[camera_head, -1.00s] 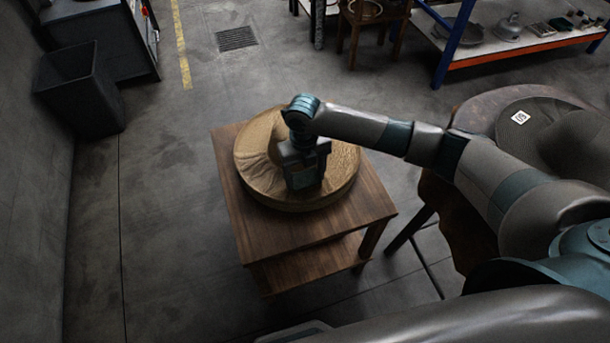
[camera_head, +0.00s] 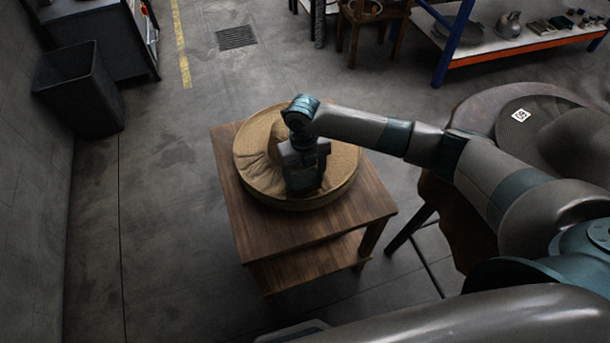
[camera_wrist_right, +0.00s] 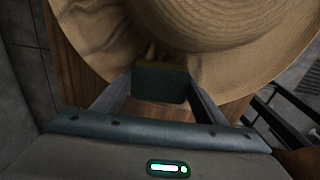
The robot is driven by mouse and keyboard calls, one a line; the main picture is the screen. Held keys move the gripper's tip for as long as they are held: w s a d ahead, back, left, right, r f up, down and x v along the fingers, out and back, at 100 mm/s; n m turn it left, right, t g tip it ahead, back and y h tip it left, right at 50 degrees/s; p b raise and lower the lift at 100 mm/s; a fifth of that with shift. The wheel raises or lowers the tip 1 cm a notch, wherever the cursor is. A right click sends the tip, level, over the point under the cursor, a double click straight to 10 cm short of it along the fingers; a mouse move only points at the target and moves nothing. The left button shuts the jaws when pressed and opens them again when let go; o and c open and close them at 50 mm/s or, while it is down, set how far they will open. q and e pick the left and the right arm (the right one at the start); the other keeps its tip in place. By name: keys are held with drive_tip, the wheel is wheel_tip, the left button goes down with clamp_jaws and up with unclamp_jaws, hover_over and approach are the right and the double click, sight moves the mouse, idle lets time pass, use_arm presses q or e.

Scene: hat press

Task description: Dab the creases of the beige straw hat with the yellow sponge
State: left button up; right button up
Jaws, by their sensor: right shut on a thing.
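The beige straw hat (camera_head: 256,162) lies on a small wooden table, with wrinkled creases in its brim on the left side. In the right wrist view, the hat's brim (camera_wrist_right: 235,77) and crown fill the upper part, with creases near the sponge. My right gripper (camera_head: 303,188) points down over the near part of the hat. It is shut on the sponge (camera_wrist_right: 160,86), which shows a dark green face and a thin yellowish edge towards the hat. The sponge is at or just in front of the brim; contact cannot be told. My left gripper is not in view.
The wooden table (camera_head: 260,236) has bare top around the hat. A round dark table (camera_head: 480,112) with a dark grey hat (camera_head: 535,112) stands to the right, under my right arm. A black bin (camera_head: 80,88) and shelving (camera_head: 510,50) are farther off. Floor is open on the left.

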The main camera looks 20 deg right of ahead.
drive_tip(key=shift+f, duration=0.25)
drive_tip(key=shift+s+a, duration=0.1)
drive_tip(key=shift+s, duration=0.05)
idle(1.3)
idle(0.8)
